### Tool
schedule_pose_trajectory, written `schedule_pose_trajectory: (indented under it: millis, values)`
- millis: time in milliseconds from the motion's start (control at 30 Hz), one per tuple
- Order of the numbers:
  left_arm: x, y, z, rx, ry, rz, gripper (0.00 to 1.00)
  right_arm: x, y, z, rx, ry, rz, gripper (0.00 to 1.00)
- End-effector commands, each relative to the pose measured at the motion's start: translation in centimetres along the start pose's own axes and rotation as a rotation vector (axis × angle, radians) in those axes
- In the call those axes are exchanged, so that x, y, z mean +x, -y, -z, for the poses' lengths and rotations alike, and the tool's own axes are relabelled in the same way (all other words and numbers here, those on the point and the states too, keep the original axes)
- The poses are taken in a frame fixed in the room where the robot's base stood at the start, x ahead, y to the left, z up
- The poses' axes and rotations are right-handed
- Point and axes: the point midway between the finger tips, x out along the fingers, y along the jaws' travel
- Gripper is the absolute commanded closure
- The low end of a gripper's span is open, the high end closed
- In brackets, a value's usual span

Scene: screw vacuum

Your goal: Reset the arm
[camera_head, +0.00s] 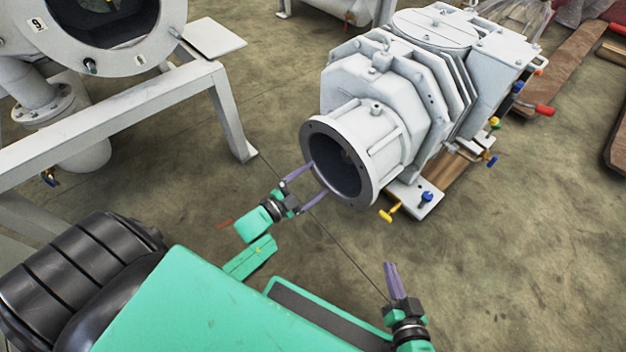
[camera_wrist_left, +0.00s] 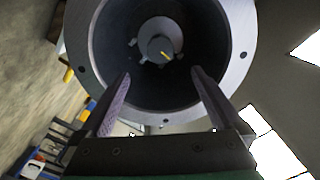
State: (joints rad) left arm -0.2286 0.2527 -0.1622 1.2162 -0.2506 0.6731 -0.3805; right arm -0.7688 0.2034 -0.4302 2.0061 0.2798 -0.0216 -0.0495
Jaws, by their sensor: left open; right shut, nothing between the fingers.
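My left gripper (camera_head: 305,185) is open, its two purple fingers spread in front of the round flanged opening of the grey screw vacuum pump (camera_head: 385,90). In the left wrist view, the left fingers (camera_wrist_left: 158,88) stand apart with nothing between them, against the dark bore of the flange (camera_wrist_left: 238,75). Whether they reach inside the bore I cannot tell. My right gripper (camera_head: 390,270) is shut and empty, pointing up the picture above the floor, to the lower right of the pump opening.
A grey metal frame (camera_head: 110,110) with a large flanged vessel (camera_head: 150,50) stands at the upper left. The pump rests on wooden beams (camera_head: 458,165). Yellow (camera_head: 387,214), blue (camera_head: 426,197) and red (camera_head: 544,111) knobs stick out near its base. Open floor (camera_head: 530,270) lies at the lower right.

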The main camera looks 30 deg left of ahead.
Motion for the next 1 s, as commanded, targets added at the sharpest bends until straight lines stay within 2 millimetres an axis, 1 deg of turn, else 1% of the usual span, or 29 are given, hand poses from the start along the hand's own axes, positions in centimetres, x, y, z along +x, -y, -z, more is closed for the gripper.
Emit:
schedule_pose_trajectory:
  millis: [333, 433, 567, 700, 767, 900, 967, 1000]
  values:
    - [0.0, 0.0, 0.0, -0.002, 0.001, 0.0, 0.0, 0.0, 0.0, 0.1, -0.001, -0.002, 0.0, 1.0]
    - [-0.3, -0.6, 0.9, -0.064, 0.024, -0.009, 0.0, -0.1, 0.2, 0.6, -0.003, 0.003, 0.001, 1.0]
    - [-1.4, -2.7, 3.7, -0.28, 0.105, -0.042, 0.0, -0.6, 0.7, 1.8, -0.008, 0.018, 0.003, 1.0]
    - [-3.1, -5.5, 7.2, -0.547, 0.202, -0.095, 0.0, -1.0, 1.1, 2.8, -0.014, 0.038, 0.005, 1.0]
    - [-3.8, -6.6, 8.7, -0.648, 0.239, -0.12, 0.0, -1.1, 1.2, 3.1, -0.016, 0.045, 0.005, 1.0]
    - [-5.4, -8.8, 12.6, -0.871, 0.316, -0.181, 0.0, -1.4, 1.6, 3.9, -0.02, 0.059, 0.006, 1.0]
    - [-6.2, -9.6, 14.3, -0.96, 0.347, -0.209, 0.0, -1.6, 1.7, 4.2, -0.022, 0.065, 0.006, 1.0]
    - [-6.6, -10.1, 15.4, -1.019, 0.366, -0.228, 0.0, -1.7, 1.8, 4.3, -0.023, 0.068, 0.006, 1.0]
